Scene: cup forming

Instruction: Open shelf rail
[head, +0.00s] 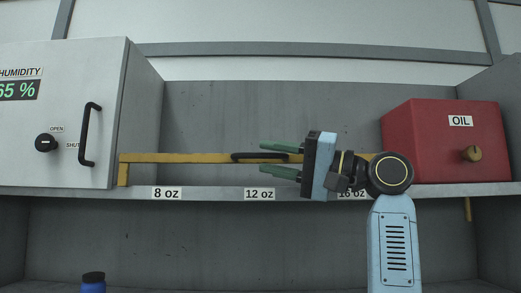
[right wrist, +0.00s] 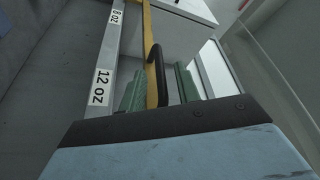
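The yellow shelf rail (head: 195,158) runs level across the front of the shelf, above the size labels, and has a black handle (head: 262,156) near its middle. My right gripper (head: 266,157) comes in from the right with green fingers apart, one above and one below the handle's right part. In the right wrist view the handle (right wrist: 157,72) and the rail (right wrist: 150,50) lie between the two green fingers (right wrist: 160,88), with the fingers apart. I cannot tell whether a finger touches the handle. My left gripper is in neither view.
A grey humidity cabinet (head: 62,75) with a black handle and an OPEN/SHUT knob stands at the left. A red OIL box (head: 440,135) stands at the right. The shelf edge (head: 215,194) carries size labels. A blue bottle (head: 93,283) stands below left.

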